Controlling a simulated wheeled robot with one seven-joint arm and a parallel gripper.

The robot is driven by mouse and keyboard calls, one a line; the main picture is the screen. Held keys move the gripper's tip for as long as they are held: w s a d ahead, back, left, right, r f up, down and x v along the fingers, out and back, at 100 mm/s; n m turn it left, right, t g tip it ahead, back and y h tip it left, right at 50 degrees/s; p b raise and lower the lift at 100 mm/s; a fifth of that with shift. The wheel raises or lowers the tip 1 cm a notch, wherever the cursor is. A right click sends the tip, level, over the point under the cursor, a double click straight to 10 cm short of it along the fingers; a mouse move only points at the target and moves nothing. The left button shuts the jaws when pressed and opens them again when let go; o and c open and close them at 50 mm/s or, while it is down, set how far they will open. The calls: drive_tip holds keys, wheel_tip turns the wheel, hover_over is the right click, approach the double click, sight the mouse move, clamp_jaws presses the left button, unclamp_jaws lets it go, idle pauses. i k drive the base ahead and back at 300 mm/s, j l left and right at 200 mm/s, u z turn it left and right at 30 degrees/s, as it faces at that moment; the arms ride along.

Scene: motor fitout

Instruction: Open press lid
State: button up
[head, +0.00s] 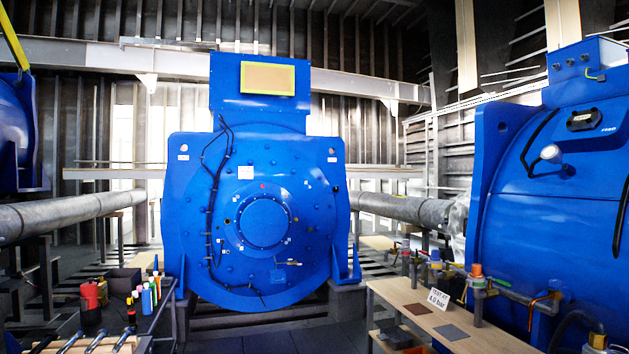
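I cannot make out a press or a press lid in the head view. My gripper is not in view, and no part of my arm shows clearly. A large blue motor (190,245) with a round end cover stands upright in the middle. A box with a yellow-edged panel (268,79) sits on top of it. Another blue machine (560,200) fills the right side.
At front left are several bottles (147,299), a red container (90,295) and a rack of tools (100,340). Grey pipes (60,215) run behind.

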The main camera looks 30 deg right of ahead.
sight(89, 288)
drive_tip(key=z, duration=0.25)
drive_tip(key=u, duration=0.7)
drive_tip(key=i+u, duration=0.1)
drive_tip(key=u, duration=0.65)
drive_tip(key=l+u, duration=0.1)
drive_tip(key=u, duration=1.35)
drive_tip(key=l+u, duration=0.15)
drive_tip(key=u, duration=0.55)
drive_tip(key=l+u, duration=0.1)
drive_tip(key=u, duration=0.65)
drive_tip(key=l+u, duration=0.1)
drive_tip(key=u, duration=1.35)
drive_tip(key=k+l+u, duration=0.15)
drive_tip(key=u, duration=0.2)
drive_tip(key=k+u, duration=0.35)
drive_tip(key=k+l+z, duration=0.1)
drive_tip(key=k, duration=0.35)
drive_tip(key=k+l+z, duration=0.15)
drive_tip(key=k, duration=0.3)
drive_tip(key=k+z, duration=0.45)
drive_tip(key=k, duration=1.35)
drive_tip(key=j, duration=0.1)
